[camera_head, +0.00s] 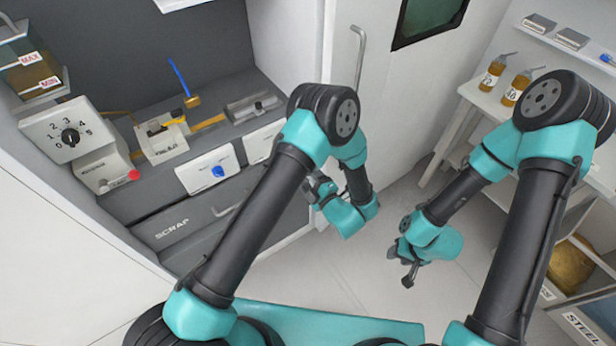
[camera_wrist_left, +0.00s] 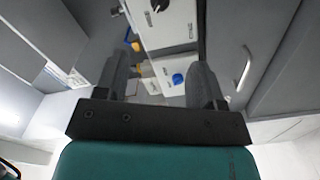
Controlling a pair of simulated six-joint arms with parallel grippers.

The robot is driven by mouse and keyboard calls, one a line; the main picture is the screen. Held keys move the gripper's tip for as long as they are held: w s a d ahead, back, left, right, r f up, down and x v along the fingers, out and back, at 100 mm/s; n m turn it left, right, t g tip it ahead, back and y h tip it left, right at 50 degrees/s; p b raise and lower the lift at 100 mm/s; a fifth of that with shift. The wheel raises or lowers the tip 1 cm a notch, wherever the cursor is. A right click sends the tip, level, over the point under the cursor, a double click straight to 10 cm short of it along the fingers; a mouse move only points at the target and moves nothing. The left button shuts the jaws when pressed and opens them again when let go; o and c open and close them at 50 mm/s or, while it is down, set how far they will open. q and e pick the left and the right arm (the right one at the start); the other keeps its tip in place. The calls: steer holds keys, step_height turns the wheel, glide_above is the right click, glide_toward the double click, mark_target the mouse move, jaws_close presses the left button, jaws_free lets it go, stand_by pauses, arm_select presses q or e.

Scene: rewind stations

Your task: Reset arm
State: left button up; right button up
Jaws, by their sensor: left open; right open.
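My left arm reaches in from the lower left in the head view, its elbow raised in front of the grey workstation. My left gripper (camera_head: 318,188) hangs folded beneath that elbow, partly covered by the arm. In the left wrist view my left gripper (camera_wrist_left: 165,85) shows two dark fingers wide apart with nothing held between them. My right gripper (camera_head: 408,268) hangs over the pale floor in the middle right of the head view, its small dark fingers pointing down. It is open and holds nothing.
The workstation carries a numbered dial box (camera_head: 68,132), a red button (camera_head: 134,175), a panel with a blue knob (camera_head: 207,170) and a SCRAP drawer (camera_head: 190,228). A door handle (camera_head: 358,60) stands behind my left elbow. Bottles (camera_head: 492,75) stand on a right-hand shelf. The central floor is clear.

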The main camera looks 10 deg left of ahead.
arm_select(q)
steer(key=shift+a, duration=0.1)
steer(key=s+a+f+m+g+h, duration=0.1)
steer(key=a+f+m+g+h, duration=0.4)
steer(key=a+f+m+h, duration=0.45)
steer(key=s+a+m+g+h, duration=0.2)
steer(key=s+m, duration=0.3)
steer(key=s, duration=0.3)
steer(key=s+a+m+g+h, duration=0.3)
steer(key=s+m+g+h, duration=0.1)
steer(key=s, duration=0.4)
steer(key=shift+s+a+m+g, duration=0.3)
steer(key=shift+m+g, duration=0.25)
steer(key=shift+g, duration=0.25)
